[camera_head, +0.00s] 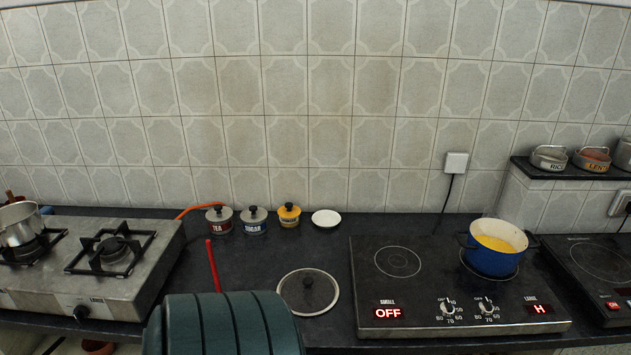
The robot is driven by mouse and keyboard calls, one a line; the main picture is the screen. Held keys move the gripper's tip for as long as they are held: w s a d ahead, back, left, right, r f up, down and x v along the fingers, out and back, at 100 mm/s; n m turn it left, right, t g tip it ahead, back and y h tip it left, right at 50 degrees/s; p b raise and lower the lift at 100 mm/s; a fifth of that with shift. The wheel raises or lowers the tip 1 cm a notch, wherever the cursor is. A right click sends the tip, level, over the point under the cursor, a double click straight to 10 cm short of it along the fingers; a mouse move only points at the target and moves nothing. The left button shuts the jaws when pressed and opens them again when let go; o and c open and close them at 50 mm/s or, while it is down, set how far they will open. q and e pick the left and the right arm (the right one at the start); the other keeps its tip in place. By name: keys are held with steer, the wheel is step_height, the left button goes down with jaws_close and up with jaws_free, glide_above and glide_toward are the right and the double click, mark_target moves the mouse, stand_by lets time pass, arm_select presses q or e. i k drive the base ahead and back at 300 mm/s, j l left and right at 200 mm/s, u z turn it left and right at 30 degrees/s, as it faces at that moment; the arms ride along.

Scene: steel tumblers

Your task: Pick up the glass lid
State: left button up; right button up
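The round glass lid (309,298) lies flat on the dark counter (330,250), left of the induction cooktop. It has a pale rim and a small dark knob at its middle, and the counter shows through the glass. Its lower left edge comes close to a large dark green ribbed shape in the foreground. Neither of my grippers can be made out in the head view, and nothing is seen touching the lid.
A blue pot (491,258) with yellow contents sits on the cooktop (420,268) at right. A white saucer (326,218) and tea (219,219), sugar (254,220) and yellow (289,215) jars stand behind the lid. A gas stove (130,280) stands left.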

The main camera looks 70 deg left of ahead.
mark_target(309, 291)
steer(key=u, duration=2.2)
